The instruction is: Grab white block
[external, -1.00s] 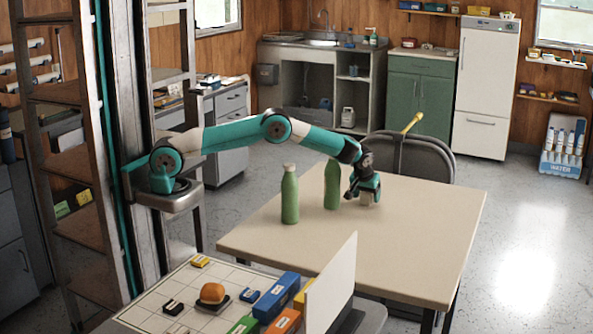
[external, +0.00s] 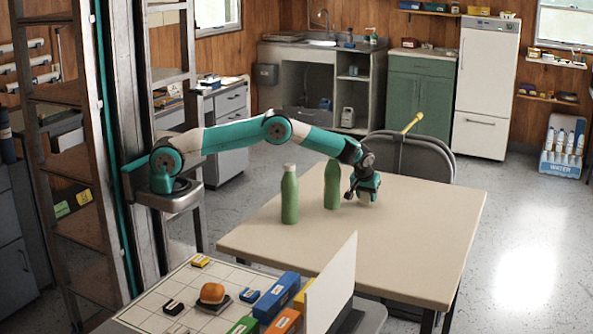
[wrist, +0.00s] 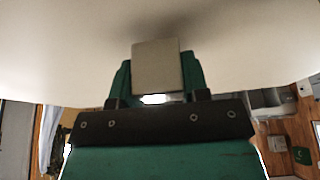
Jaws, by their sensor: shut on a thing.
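The white block (wrist: 157,66) shows in the wrist view as a pale grey-white square face between the green fingers of my gripper (wrist: 160,78). My gripper is shut on it. In the external view my gripper (external: 363,196) points down just over the tabletop (external: 400,240), right of the two green bottles. The block is mostly hidden there by the fingers. I cannot tell whether the block touches the table.
A green bottle (external: 332,186) stands close to the left of my gripper, and a second green bottle (external: 290,197) stands farther left. A dark chair (external: 430,160) stands behind the table. The table's front and right are clear.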

